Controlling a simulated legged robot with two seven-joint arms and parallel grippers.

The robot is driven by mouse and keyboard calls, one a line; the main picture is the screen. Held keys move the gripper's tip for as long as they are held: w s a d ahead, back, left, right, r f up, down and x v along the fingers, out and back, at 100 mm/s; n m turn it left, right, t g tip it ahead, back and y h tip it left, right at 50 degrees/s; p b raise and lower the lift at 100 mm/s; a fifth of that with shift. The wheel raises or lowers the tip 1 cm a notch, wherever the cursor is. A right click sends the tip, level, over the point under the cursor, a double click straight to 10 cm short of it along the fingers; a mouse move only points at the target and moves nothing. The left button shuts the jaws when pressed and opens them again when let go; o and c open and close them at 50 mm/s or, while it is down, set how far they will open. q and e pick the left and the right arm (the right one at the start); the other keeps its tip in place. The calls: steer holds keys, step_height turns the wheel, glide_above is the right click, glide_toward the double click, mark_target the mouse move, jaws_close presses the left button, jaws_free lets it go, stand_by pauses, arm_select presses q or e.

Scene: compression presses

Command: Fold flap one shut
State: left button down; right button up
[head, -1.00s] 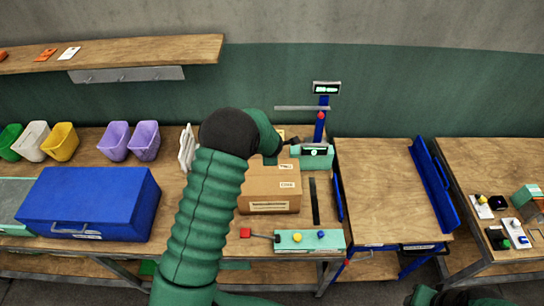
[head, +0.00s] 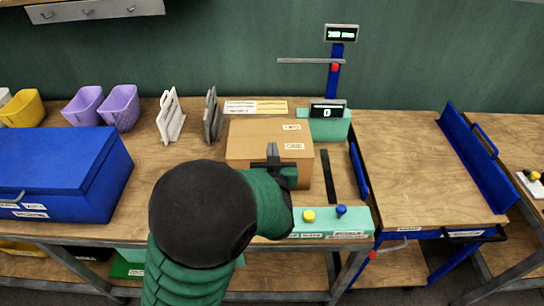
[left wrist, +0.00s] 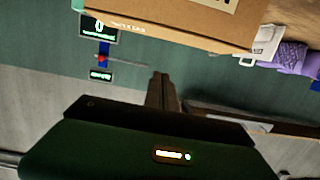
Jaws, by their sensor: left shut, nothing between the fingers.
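A brown cardboard box (head: 240,145) sits on the wooden bench, with white labels at its upper right, one reading "ONE". Its top looks flat from here, and I cannot tell how far flap one is folded. My left gripper (head: 272,152) is over the front part of the box, its fingers shut and empty. I cannot tell whether they touch the cardboard. My arm hides the box's lower front. In the left wrist view the shut fingers (left wrist: 163,85) point toward the box (left wrist: 190,20), with a visible gap in the picture. My right gripper is out of view.
A green control panel (head: 325,222) with yellow and blue knobs lies in front of the box. A scale display (head: 327,112) stands behind it. A blue case (head: 60,175) is at left. A clear wooden-topped cart (head: 420,165) stands at right.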

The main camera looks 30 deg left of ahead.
arm_select(q)
glide_above(272, 138)
steer(key=v, duration=0.3)
step_height(272, 138, down, 2)
steer(key=shift+d+f, duration=0.1)
steer(key=shift+d, duration=0.1)
step_height(272, 138, down, 3)
steer(key=shift+a+r+b, duration=0.15)
steer(key=shift+b, duration=0.25)
steer(key=shift+a+f, duration=0.15)
steer(key=shift+f, duration=0.35)
steer(key=shift+f+b, duration=0.75)
steer(key=shift+r, duration=0.1)
